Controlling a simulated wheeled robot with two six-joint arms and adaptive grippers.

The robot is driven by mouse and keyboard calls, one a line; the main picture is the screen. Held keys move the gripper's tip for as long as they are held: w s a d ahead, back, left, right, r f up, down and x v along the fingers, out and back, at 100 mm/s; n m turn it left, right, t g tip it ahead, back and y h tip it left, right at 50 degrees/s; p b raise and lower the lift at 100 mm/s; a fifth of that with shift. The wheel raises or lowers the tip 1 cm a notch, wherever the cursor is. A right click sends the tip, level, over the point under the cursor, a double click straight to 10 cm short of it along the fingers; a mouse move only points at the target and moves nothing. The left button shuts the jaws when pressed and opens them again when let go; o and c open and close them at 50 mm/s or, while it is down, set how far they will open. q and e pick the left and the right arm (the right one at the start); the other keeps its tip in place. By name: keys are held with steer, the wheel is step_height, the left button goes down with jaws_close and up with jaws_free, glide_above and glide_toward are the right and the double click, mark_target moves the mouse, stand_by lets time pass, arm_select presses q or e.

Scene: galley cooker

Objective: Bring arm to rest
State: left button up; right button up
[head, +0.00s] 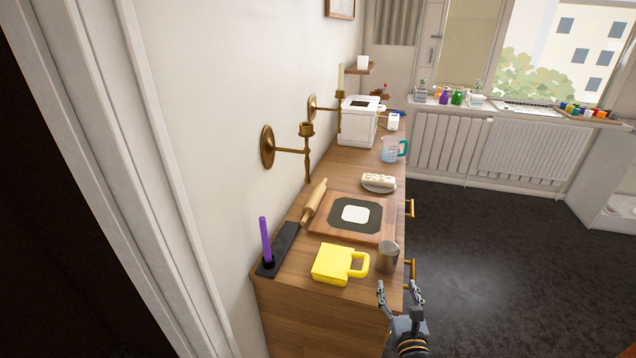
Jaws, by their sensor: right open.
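My right gripper (400,291) shows at the lower middle of the head view. Its two fingers are apart and point forward, with nothing between them. It is at the near right corner of the wooden cabinet (315,312), just in front of a grey metal cup (387,257) on the cabinet top. A gap to the cup seems to show, but its depth is hard to tell. My left gripper is not in view.
Behind are a wooden board (318,226), a rolling pin (314,202), a plate with a pale loaf (379,182) and a measuring jug (389,150). A purple candle (265,238) stands at left. Dark floor (480,260) at right is clear.

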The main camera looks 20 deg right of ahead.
steer(key=a+r+n+y, duration=0.2)
steer(key=a+n+y, duration=0.5)
steer(key=a+n, duration=0.5)
steer(key=s+a+f+n+g+y, duration=0.1)
steer(key=s+a+f+n+g, duration=0.2)
steer(key=n, duration=0.6)
steer(key=s+a+f+n+g+y, duration=0.25)
steer(key=n+g, duration=0.25)
steer(key=n, duration=0.4)
steer(key=s+d+f+n+g+h, duration=0.2)
steer(key=s+d+n+g+h, duration=0.45)
steer(key=s+d+n, duration=0.35)
steer(key=s+d+f, duration=0.1)
steer(key=s+f, duration=0.1)
steer(key=f, duration=1.2)
steer(key=s+f, duration=0.2)
steer(key=f, duration=1.1)
steer(key=s+d+f+g, duration=0.1)
steer(key=s+f, duration=1.4)
steer(key=s, duration=0.3)
steer(key=shift+s+d+g, duration=0.15)
steer(key=shift+g, duration=0.2)
